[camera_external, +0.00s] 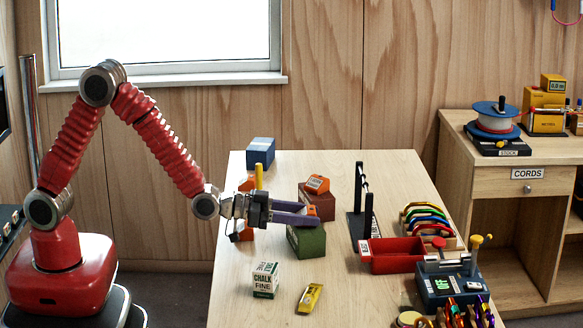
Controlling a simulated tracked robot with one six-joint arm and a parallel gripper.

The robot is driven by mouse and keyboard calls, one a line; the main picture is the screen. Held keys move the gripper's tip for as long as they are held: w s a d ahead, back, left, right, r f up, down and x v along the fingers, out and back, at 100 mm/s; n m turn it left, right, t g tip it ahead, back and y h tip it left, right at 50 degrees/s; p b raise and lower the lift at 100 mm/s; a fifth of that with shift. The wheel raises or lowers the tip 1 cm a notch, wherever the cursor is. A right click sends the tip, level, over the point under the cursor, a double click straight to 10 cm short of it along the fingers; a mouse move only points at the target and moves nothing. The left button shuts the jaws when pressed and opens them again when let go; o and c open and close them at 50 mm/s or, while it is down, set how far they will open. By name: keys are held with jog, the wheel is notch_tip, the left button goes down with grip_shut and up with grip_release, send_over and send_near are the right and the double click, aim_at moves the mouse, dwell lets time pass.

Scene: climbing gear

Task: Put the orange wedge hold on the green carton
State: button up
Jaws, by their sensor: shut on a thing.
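The green carton (308,243) stands on the table. My gripper (312,214) reaches in from the left, its purple fingers level and just above the carton's top in the picture. An orange wedge hold (317,184) with a pale label shows on top of the dark red carton (321,206), just behind my fingertips. More orange shows behind and below my wrist (246,232), partly hidden by it. I cannot tell whether my fingers touch the green carton.
A blue box (261,151) and a yellow upright piece (259,176) stand behind my wrist. A chalk box (265,280) and a yellow item (310,298) lie in front. A black stand (360,222), a red tray (398,262) and a blue device (447,290) fill the right.

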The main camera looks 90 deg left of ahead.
jog(key=shift+f, duration=0.1)
jog(key=o, duration=1.1)
jog(key=shift+o, duration=0.2)
jog(key=s+r, duration=0.2)
jog(key=s, duration=1)
jog(key=shift+r, duration=0.1)
